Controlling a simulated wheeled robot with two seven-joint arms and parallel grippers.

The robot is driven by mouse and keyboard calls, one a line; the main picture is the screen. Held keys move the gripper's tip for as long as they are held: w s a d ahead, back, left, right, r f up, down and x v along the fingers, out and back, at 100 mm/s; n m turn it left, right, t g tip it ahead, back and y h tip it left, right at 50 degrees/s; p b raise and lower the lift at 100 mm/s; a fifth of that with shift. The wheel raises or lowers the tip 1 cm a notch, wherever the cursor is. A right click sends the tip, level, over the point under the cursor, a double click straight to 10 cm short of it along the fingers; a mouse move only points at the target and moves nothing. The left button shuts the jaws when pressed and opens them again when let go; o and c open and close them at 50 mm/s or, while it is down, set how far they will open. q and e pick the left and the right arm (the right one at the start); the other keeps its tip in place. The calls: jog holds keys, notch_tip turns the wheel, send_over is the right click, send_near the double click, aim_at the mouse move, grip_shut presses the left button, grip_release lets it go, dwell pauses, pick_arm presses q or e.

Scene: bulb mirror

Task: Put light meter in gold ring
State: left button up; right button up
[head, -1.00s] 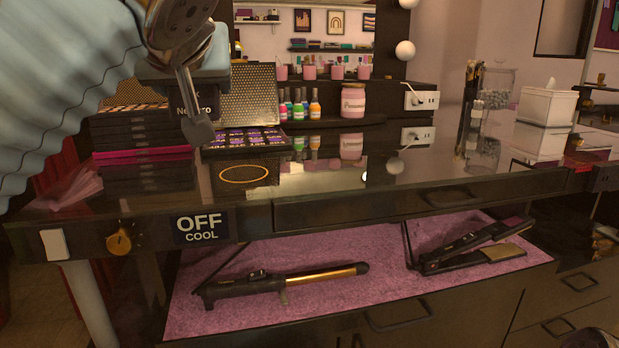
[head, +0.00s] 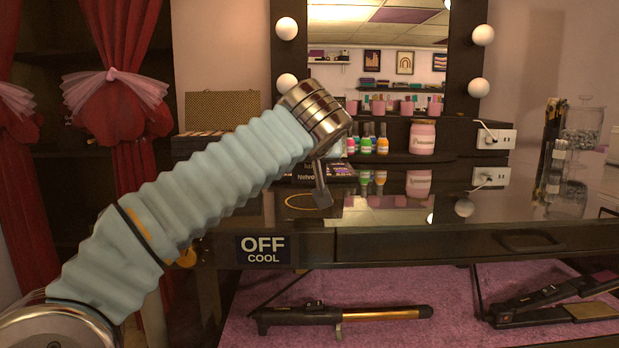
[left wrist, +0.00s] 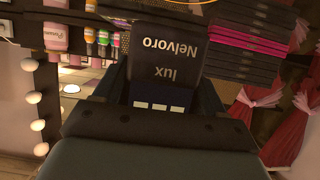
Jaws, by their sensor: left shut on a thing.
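The light meter is a dark block lettered "lux Nelvoro" (left wrist: 165,52), large in the left wrist view. My left gripper (head: 321,192) is shut on it. In the head view the meter (head: 302,174) shows just left of the finger and is partly hidden by my arm. The gold ring (head: 286,203) is a thin flat loop on the dark glossy counter. My left fingertip overlaps the ring's right part in the head view; the meter's exact height over the ring is unclear. A gold arc shows at the top of the left wrist view. My right gripper is not in view.
Nail polish bottles (head: 366,145) and a pink jar (head: 423,137) stand behind the ring. An outlet box (head: 494,137) and a glass jar (head: 583,130) are farther right. Below, a curling iron (head: 340,315) lies on pink cloth.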

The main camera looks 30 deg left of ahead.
aim_at(309, 173)
pick_arm(q)
jog(key=shift+w+a+f+b, duration=0.1)
jog(key=shift+w+f+b, duration=0.05)
jog(key=shift+f, duration=0.8)
jog(key=shift+w+a+f+b, duration=0.1)
jog(key=shift+w+f+b, duration=0.05)
jog(key=shift+f, duration=0.8)
jog(key=shift+f, duration=0.15)
jog(key=o, duration=1.1)
jog(key=shift+o, duration=0.2)
jog(key=shift+r, duration=0.25)
jog(key=v, duration=1.2)
jog(key=shift+d, duration=0.1)
